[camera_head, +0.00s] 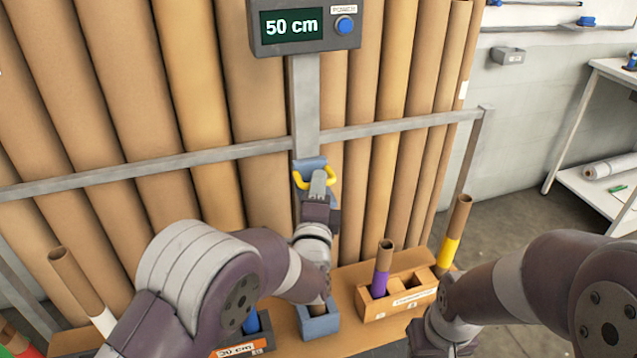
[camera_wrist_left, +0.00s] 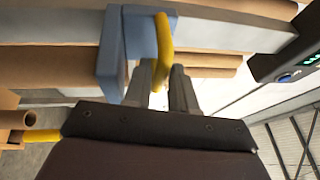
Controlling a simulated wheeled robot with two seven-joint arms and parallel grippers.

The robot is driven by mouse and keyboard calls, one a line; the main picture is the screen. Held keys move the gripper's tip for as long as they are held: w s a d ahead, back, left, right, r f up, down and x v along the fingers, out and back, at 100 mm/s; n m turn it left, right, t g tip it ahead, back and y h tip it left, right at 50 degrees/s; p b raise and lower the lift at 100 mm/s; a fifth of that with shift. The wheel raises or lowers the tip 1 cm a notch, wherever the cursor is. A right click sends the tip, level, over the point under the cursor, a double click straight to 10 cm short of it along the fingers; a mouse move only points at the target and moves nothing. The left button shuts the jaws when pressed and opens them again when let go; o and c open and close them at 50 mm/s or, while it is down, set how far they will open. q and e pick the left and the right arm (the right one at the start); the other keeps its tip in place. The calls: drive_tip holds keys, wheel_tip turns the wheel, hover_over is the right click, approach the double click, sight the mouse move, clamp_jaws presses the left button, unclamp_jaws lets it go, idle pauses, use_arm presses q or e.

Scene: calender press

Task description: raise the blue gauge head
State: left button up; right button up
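The blue gauge head (camera_head: 309,163) sits on a grey vertical post (camera_head: 304,100), below a display box (camera_head: 305,25) reading "50 cm". A yellow handle (camera_head: 299,181) sticks out from its front. My left gripper (camera_head: 319,182) is at the handle. In the left wrist view, the gauge head (camera_wrist_left: 111,50) is just beyond the fingers, and the yellow handle (camera_wrist_left: 163,40) runs between my left gripper's fingertips (camera_wrist_left: 162,80), which close against both its sides. My right arm comes in at lower right; its fingers cannot be made out.
Tall cardboard tubes (camera_head: 185,90) lean behind a grey horizontal rail (camera_head: 230,152). Below stand an orange-brown box (camera_head: 396,297) and a blue-grey holder (camera_head: 319,325), with short tubes nearby. A blue button (camera_head: 344,25) is on the display box. A white table (camera_head: 600,190) stands at right.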

use_arm(q)
drive_tip(key=shift+w+r, duration=0.1)
drive_tip(key=shift+w, duration=0.45)
clamp_jaws()
drive_tip(key=shift+r+p, duration=6.85)
drive_tip(key=shift+r, duration=3.55)
unclamp_jaws()
